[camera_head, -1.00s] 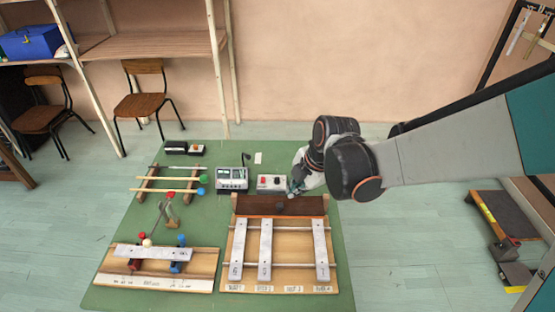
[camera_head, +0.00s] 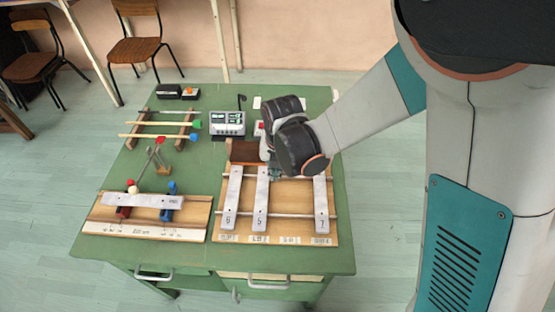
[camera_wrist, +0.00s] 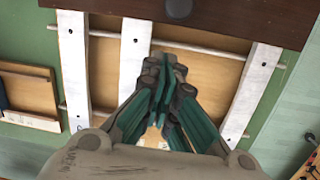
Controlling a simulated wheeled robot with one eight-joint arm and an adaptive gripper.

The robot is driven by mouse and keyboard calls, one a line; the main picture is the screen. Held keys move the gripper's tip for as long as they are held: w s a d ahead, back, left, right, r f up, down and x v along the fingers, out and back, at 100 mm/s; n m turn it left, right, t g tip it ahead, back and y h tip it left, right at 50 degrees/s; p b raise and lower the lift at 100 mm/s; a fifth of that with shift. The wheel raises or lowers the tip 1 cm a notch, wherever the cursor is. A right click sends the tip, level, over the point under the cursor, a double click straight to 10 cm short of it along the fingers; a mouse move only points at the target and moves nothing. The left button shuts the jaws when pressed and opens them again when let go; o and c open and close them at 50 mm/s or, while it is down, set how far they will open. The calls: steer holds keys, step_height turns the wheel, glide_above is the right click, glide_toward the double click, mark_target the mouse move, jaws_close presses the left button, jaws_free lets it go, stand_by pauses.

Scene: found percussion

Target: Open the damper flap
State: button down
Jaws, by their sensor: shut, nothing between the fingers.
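The damper flap (camera_head: 243,152) is a dark brown board along the back of the wooden bar instrument (camera_head: 287,208). Its right part is hidden behind my arm in the head view. In the wrist view the flap (camera_wrist: 225,22) crosses the top, with a dark round knob (camera_wrist: 178,8) on it. My gripper (camera_head: 274,174) is over the instrument, on the near side of the flap. In the wrist view my gripper (camera_wrist: 165,72) is shut and empty, pointing between the middle and right metal bars, apart from the knob.
Metal bars (camera_head: 261,200) lie across two rods in front of the flap. A smaller bar stand (camera_head: 145,225) is at left, with mallets (camera_head: 160,123) behind it. A grey device (camera_head: 227,123) stands behind the instrument. Bare green tabletop (camera_head: 205,160) shows between them.

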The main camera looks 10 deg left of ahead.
steer(key=f, duration=0.2)
steer(key=f+b, duration=0.1)
steer(key=shift+w+a+f, duration=0.1)
steer(key=shift+w+f, duration=0.15)
steer(key=shift+w, duration=0.05)
steer(key=shift+w+r, duration=0.4)
steer(key=shift+r, duration=0.2)
steer(key=shift+w+r, duration=0.35)
steer(key=shift+r, duration=0.2)
steer(key=shift+w+r+b, duration=0.3)
steer(key=shift+w+r, duration=0.25)
steer(key=shift+r, duration=0.05)
steer(key=shift+r, duration=0.1)
